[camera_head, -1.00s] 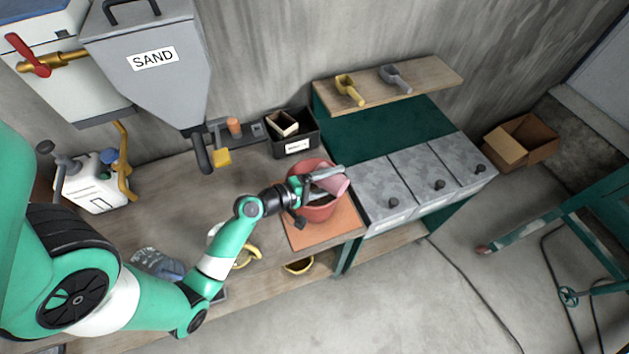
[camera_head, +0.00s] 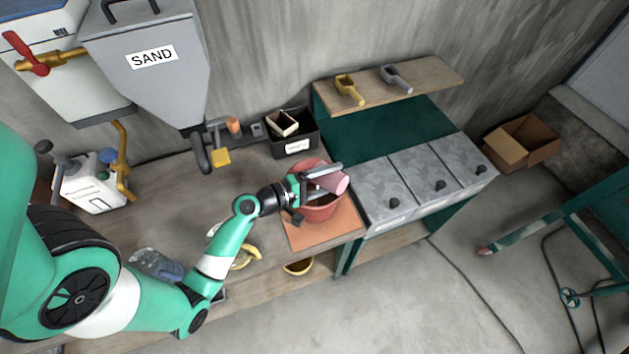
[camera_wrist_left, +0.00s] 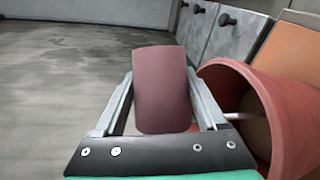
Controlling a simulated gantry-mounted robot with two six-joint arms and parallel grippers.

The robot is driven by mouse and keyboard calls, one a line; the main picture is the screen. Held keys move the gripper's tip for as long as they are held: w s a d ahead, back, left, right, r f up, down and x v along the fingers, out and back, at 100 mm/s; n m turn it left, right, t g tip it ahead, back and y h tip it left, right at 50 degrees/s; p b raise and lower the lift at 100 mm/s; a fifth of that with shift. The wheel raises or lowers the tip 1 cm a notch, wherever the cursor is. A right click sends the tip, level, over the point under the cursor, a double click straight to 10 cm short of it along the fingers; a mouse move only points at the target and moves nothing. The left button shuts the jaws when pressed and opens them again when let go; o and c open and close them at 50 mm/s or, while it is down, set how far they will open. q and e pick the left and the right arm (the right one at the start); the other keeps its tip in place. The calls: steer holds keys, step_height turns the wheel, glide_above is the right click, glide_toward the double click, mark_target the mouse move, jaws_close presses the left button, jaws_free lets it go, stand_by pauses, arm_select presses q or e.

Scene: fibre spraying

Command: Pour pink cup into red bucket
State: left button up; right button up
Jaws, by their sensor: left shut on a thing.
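The pink cup (camera_head: 335,182) is held over the red bucket (camera_head: 319,208) in the head view, lying tilted on its side. My left gripper (camera_head: 325,180) is shut on it. In the left wrist view the cup (camera_wrist_left: 162,90) sits between the two fingers of my left gripper (camera_wrist_left: 160,105), and the red bucket (camera_wrist_left: 285,115) shows at the right with its rim beside the right finger. Part of the bucket is hidden by my gripper and the cup in the head view. My right gripper is not in view.
The bucket stands on an orange mat (camera_head: 340,228) at the right end of the wooden workbench (camera_head: 165,205). Grey lidded bins (camera_head: 400,190) stand close to its right. A black box (camera_head: 293,143) is behind it. A sand hopper (camera_head: 150,65) hangs on the left.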

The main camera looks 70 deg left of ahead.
arm_select(q)
steer(key=shift+s+a+r+n+t+b, duration=0.15)
steer(key=shift+a+r+n+t+b, duration=0.25)
steer(key=shift+n, duration=0.3)
steer(key=shift+s+a+r+n+t+b, duration=0.1)
steer(key=shift+s+a+n+t+b, duration=0.1)
steer(key=shift+n+t+b, duration=0.4)
stand_by(1.5)
